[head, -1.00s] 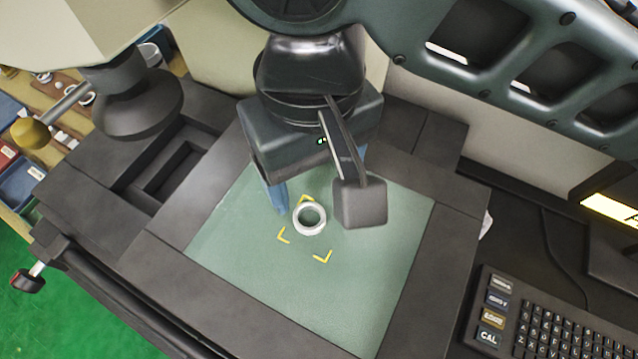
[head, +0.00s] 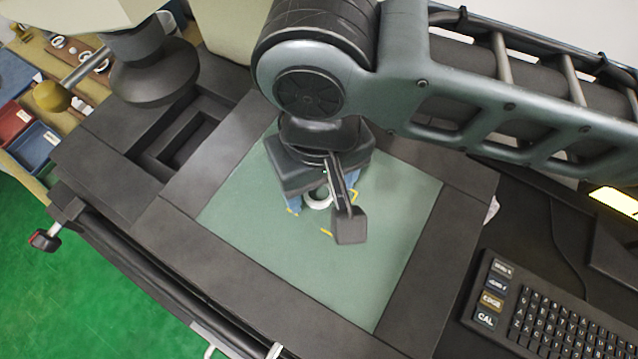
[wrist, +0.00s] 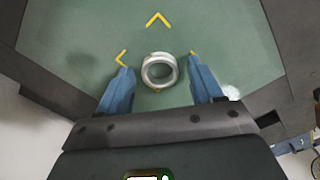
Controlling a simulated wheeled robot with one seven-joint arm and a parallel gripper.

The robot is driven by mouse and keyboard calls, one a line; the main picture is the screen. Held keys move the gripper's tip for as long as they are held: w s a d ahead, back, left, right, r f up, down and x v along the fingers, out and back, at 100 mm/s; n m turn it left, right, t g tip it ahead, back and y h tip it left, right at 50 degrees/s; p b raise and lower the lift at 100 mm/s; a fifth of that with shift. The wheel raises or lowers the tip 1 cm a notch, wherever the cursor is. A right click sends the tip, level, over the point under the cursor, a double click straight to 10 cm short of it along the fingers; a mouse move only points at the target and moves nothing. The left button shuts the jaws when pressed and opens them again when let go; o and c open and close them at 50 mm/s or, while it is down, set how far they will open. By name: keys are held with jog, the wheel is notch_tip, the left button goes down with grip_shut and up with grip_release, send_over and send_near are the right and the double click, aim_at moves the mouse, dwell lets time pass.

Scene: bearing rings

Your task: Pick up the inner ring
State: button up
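The inner ring (head: 317,200) is a small silvery-white ring on the green mat (head: 250,228), among yellow corner marks. In the head view my gripper hides part of it. In the wrist view the whole ring (wrist: 159,71) shows, lying flat. My gripper (wrist: 162,75) is open, with one blue finger on each side of the ring. Gaps show between both fingers and the ring. In the head view my gripper (head: 318,196) is over the ring; its exact height above the mat is hard to tell.
A dark frame (head: 190,266) borders the mat. A dark recessed tray (head: 188,150) lies at the left, below a microscope-like head (head: 155,75). A keyboard (head: 550,325) is at the lower right. Blue and red bins (head: 35,145) stand at the far left.

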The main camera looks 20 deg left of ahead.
jog(key=shift+r, duration=0.1)
jog(key=c, duration=1.1)
